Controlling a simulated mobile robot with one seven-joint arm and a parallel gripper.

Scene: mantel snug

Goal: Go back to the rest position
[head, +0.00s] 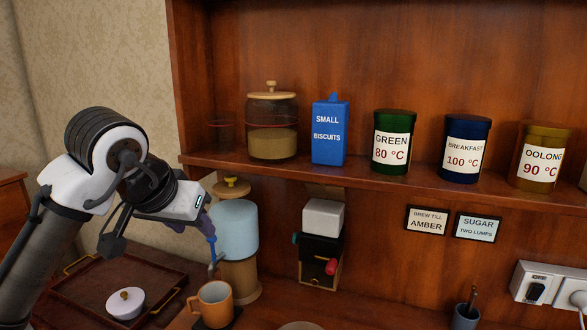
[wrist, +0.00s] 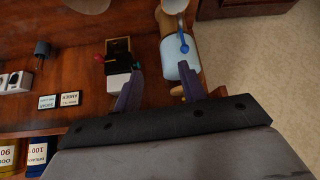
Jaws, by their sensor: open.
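My gripper (head: 208,224) is at the left in the head view, in front of the upper part of a pale blue dispenser (head: 235,232) with a wooden base and lid. Its purple fingers also show in the wrist view (wrist: 160,88), spread apart with nothing held between them. A blue lever (head: 213,250) on the dispenser hangs just below the gripper; I cannot tell whether they touch. It also shows in the wrist view (wrist: 184,43). An orange mug (head: 213,303) stands on a dark mat below the lever.
A shelf (head: 370,180) above holds a glass jar (head: 272,125), a blue biscuit tin (head: 329,132) and several tea canisters. A black-and-white box (head: 322,245) hangs right of the dispenser. A wooden tray (head: 95,277) with a lidded white bowl (head: 126,303) lies at lower left.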

